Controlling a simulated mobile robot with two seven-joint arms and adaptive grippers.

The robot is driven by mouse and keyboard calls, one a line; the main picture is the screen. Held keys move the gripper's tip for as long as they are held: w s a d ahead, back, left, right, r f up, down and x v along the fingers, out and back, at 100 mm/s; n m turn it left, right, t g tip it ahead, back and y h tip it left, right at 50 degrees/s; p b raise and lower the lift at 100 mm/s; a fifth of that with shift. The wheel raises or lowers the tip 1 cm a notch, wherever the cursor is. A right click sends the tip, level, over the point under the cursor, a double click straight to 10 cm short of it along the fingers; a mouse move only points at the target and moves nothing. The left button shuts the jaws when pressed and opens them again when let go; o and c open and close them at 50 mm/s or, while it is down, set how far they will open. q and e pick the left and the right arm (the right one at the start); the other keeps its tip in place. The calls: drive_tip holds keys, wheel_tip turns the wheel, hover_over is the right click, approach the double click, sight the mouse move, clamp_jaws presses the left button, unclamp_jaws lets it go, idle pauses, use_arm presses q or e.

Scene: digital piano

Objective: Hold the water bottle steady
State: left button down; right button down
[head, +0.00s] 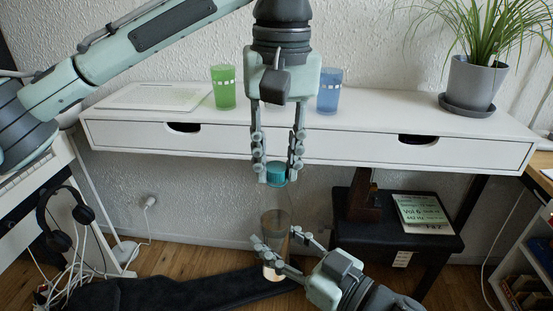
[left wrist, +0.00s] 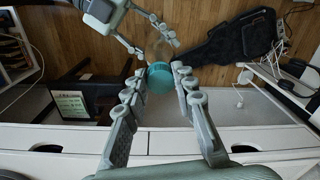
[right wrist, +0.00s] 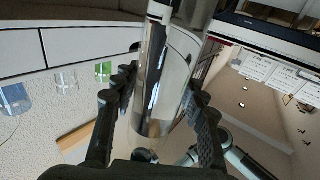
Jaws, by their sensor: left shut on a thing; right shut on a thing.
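The clear water bottle (head: 275,212) with a teal cap hangs upright in mid-air in front of the white desk. My left gripper (head: 277,174) points down from above and is shut on the bottle's capped top. The teal cap (left wrist: 159,78) shows between its fingers in the left wrist view. My right gripper (head: 281,250) comes in from the lower right and is shut on the lower part of the bottle. In the right wrist view the see-through bottle (right wrist: 152,100) stands between the two dark fingers.
The white desk (head: 375,125) holds a green cup (head: 223,88), a blue cup (head: 329,90) and a potted plant (head: 473,82). A black bench (head: 345,228) with a book (head: 422,214) stands behind at right. A dark case (head: 170,292) lies on the floor; headphones (head: 62,220) hang at left.

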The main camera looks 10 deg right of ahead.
use_arm(q)
drive_tip(key=shift+a+r, duration=0.1)
idle(0.6)
drive_tip(key=shift+r, duration=1)
